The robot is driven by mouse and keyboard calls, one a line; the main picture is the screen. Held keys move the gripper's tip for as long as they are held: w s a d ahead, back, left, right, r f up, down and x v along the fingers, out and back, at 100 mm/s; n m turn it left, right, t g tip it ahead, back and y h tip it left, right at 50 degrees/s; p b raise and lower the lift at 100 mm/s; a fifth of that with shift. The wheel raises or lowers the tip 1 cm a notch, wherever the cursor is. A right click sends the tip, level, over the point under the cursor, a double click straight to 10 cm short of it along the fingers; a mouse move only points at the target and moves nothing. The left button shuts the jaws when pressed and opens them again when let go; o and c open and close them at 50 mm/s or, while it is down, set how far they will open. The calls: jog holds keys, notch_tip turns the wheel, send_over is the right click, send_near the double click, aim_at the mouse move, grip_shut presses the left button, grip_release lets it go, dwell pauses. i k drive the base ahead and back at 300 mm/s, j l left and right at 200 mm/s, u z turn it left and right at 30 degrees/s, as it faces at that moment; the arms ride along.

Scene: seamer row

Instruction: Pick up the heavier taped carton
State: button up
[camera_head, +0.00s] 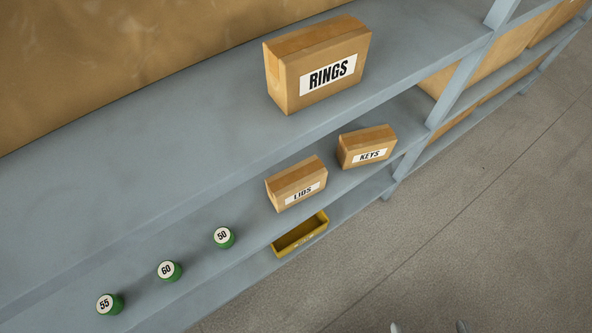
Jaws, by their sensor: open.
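Three brown cartons with white labels stand on the grey-blue shelving. The largest, the RINGS carton (345,55), is upright on the upper shelf. The smaller LIDS carton (290,186) and KEYS carton (366,149) stand on the shelf below, a gap between them, KEYS to the right and farther along. Strips run along the carton tops, but I cannot tell clearly which are tape. Their weights cannot be seen. Only the two fingertips of my gripper (428,327) show at the bottom edge, spread apart and empty, over the floor and away from the cartons.
Green cylinders marked 55 (109,304), 60 (169,271) and 50 (224,237) stand left of LIDS. A yellow open bin (300,235) sits below LIDS. A shelf upright (462,88) rises right of KEYS. The grey floor (480,220) in front is clear.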

aim_at(286, 187)
jog(key=j+u, duration=0.35)
jog(key=j, duration=0.25)
jog(key=j+u, duration=0.35)
jog(key=j, duration=0.2)
jog(key=i+j+u, duration=0.2)
jog(key=j+u, duration=0.15)
jog(key=j, duration=0.2)
